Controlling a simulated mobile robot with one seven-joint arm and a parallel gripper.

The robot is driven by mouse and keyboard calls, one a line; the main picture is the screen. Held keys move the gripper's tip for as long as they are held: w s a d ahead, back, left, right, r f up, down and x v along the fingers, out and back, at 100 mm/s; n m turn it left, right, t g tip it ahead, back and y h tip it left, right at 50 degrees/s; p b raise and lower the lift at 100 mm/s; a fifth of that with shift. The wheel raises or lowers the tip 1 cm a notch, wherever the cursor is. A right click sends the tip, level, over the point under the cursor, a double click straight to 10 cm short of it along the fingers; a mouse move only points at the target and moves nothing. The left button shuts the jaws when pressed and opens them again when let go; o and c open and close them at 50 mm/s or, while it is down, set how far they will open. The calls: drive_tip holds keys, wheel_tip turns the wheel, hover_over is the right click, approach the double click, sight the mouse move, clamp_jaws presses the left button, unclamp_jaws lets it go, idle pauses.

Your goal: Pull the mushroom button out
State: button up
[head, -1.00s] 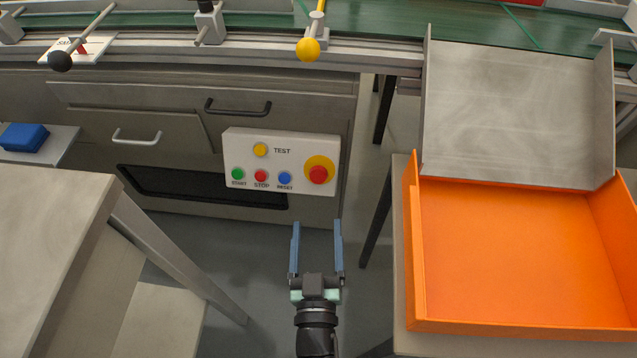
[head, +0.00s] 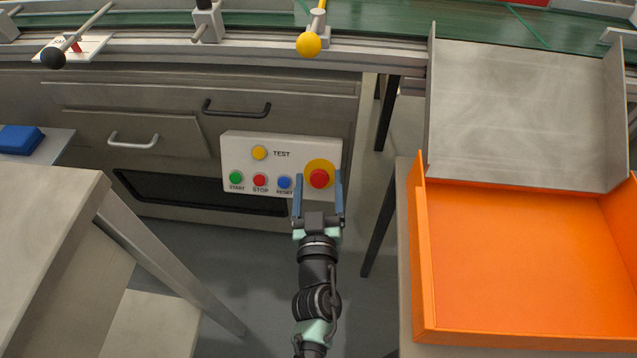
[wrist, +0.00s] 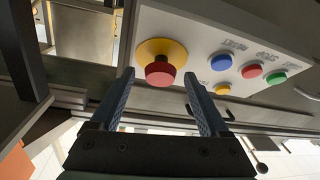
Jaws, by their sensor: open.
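The mushroom button (head: 319,179) is a red cap on a round yellow base at the right end of the white control panel (head: 232,150). The button also shows in the wrist view (wrist: 160,72), ahead of my fingertips. My gripper (head: 318,177) is open, with its two blue fingers pointing at the panel. In the head view the fingertips lie on either side of the red cap. In the wrist view (wrist: 158,78) the cap appears between and just beyond the tips, with nothing gripped. I cannot tell whether the tips reach past the cap.
The panel also carries a yellow TEST button (head: 260,153) and green START (head: 237,178), red STOP (head: 259,181) and blue RESET (head: 285,182) buttons. An orange tray (head: 419,260) stands to the right. A table (head: 50,225) stands to the left.

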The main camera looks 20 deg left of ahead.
clamp_jaws()
idle(1.3)
